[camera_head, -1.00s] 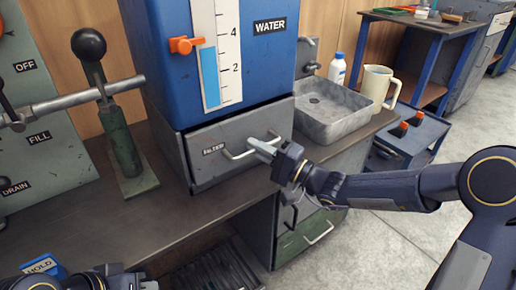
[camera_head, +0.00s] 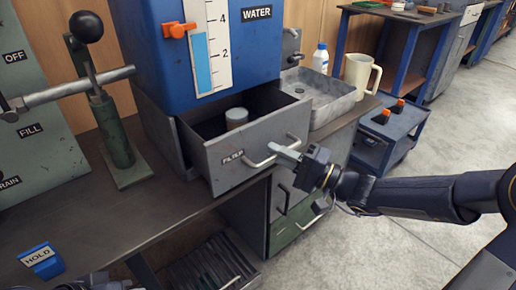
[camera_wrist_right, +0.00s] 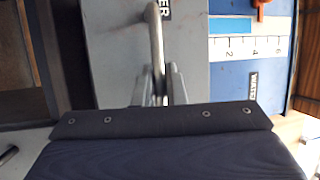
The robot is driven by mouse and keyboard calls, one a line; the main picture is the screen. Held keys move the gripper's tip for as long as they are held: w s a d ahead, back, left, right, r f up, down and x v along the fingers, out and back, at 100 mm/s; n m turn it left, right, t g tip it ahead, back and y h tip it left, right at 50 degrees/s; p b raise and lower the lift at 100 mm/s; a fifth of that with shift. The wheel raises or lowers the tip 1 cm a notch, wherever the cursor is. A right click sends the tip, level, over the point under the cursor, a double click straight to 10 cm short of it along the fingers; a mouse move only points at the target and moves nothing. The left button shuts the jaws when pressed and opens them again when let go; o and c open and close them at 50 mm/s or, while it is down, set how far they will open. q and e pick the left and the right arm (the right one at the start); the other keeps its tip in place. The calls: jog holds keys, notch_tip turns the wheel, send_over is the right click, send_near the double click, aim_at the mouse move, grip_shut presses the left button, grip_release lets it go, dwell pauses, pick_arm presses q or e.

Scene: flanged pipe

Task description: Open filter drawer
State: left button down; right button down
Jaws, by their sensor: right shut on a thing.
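The grey filter drawer (camera_head: 232,165), labelled FILTER, is pulled out from under the blue water tank (camera_head: 262,50). A pale round cylinder (camera_head: 236,118) stands inside it. My right gripper (camera_head: 287,153) is shut on the drawer's metal bar handle (camera_head: 256,162), at its right part. In the right wrist view the handle (camera_wrist_right: 154,35) runs down between the fingers (camera_wrist_right: 161,85), with the drawer front behind. Of my left arm only a dark part shows at the bottom edge of the head view; its fingers are out of view.
A lever on a green post (camera_head: 117,135) stands on the bench at left. A HOLD block (camera_head: 42,260) sits at the front left. A sink (camera_head: 328,100), bottle (camera_head: 319,58) and jug (camera_head: 361,75) are at right.

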jog(key=s+d+b, duration=0.1)
jog(key=s+d, duration=0.4)
jog(key=s, duration=0.2)
jog(key=shift+d, duration=0.1)
jog(key=c, duration=1.5)
grip_release()
jog(key=p+v, duration=0.1)
jog(key=v, duration=0.7)
